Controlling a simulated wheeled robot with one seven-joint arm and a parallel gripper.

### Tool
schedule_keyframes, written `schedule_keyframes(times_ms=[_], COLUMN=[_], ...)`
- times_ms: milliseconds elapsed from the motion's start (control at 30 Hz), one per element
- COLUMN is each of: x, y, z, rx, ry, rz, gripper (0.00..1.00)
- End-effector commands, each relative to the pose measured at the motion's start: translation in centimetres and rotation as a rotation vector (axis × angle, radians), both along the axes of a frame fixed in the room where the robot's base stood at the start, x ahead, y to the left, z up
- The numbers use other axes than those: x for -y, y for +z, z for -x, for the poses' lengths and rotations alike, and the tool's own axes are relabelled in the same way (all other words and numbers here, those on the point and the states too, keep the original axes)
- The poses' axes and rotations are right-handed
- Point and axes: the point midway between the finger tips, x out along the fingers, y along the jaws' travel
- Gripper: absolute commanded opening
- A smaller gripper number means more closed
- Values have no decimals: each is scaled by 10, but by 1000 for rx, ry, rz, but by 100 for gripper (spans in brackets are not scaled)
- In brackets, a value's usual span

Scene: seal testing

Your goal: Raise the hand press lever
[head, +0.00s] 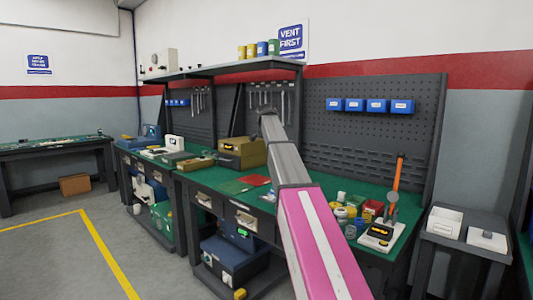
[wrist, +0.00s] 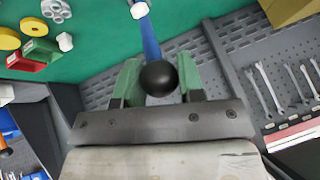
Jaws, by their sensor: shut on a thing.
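In the wrist view a blue lever (wrist: 150,35) comes down from the top edge and ends in a black ball knob (wrist: 158,78). My gripper (wrist: 159,64) has its two green fingers on either side of the knob and is shut on it. A small white part (wrist: 139,10) shows beside the lever at the top edge. The body of the hand press is not clear in the wrist view. In the head view my arm covers the bench behind it, and I cannot see my fingers or the blue lever there.
A tan box (head: 243,152) stands left of my arm on the green bench. Tubs and a white-based device with an orange upright (head: 398,172) stand at the right. Wrenches (wrist: 264,92) hang on the pegboard (wrist: 240,45) close by. A shelf (head: 235,66) overhangs the bench's left part.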

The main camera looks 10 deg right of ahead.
Motion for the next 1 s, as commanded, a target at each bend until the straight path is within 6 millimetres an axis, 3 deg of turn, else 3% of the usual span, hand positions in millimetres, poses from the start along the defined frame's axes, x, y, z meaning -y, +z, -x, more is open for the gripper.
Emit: schedule_keyframes(times_ms=[33,267,433,700,1000], x=[11,47,73,116,145], y=[10,29,37,40,36], z=[-13,-39,-56,-87,-106], rx=[-24,-137,-132,-133,-131], ry=[-3,-2,-3,-4,-3], rz=[-35,-188,-185,-181,-180], gripper=[0,0,0,0,0])
